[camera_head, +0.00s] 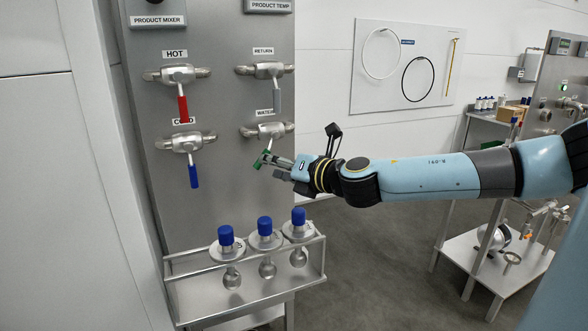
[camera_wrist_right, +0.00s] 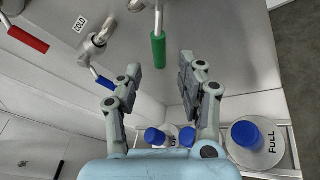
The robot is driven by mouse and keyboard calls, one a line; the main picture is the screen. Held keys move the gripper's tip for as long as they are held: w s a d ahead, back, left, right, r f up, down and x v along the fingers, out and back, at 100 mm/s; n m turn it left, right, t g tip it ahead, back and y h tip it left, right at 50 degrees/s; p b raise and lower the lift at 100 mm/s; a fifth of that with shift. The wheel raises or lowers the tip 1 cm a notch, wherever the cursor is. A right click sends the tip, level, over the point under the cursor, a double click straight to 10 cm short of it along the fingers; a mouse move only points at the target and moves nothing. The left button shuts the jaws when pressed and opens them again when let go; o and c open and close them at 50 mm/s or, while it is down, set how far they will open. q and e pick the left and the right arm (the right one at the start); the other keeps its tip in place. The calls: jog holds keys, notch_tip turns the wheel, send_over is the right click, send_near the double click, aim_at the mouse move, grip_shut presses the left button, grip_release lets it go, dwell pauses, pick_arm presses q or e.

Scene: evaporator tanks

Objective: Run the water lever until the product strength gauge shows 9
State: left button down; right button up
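The water valve (camera_head: 267,131) is at the lower right of the valve group on the grey panel. Its lever has a green grip, partly hidden by my right gripper (camera_head: 272,162) in the head view. In the right wrist view the green grip (camera_wrist_right: 158,50) hangs down just beyond and between the two fingertips of the right gripper (camera_wrist_right: 160,80). The fingers are apart, with a gap around the grip's line. I cannot see contact. No product strength gauge reading is visible. My left gripper is out of view.
The red hot lever (camera_head: 183,108), blue cold lever (camera_head: 194,176) and grey return lever (camera_head: 277,100) are close by. Below, a metal rack (camera_head: 245,300) holds blue-capped bottles (camera_head: 265,227). Open floor lies to the right, before a white table (camera_head: 470,250).

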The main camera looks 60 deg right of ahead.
jog(key=f+v, duration=0.1)
jog(key=v, duration=0.5)
jog(key=shift+s+r, duration=0.25)
jog(key=shift+r, duration=0.25)
jog(key=shift+a, duration=0.1)
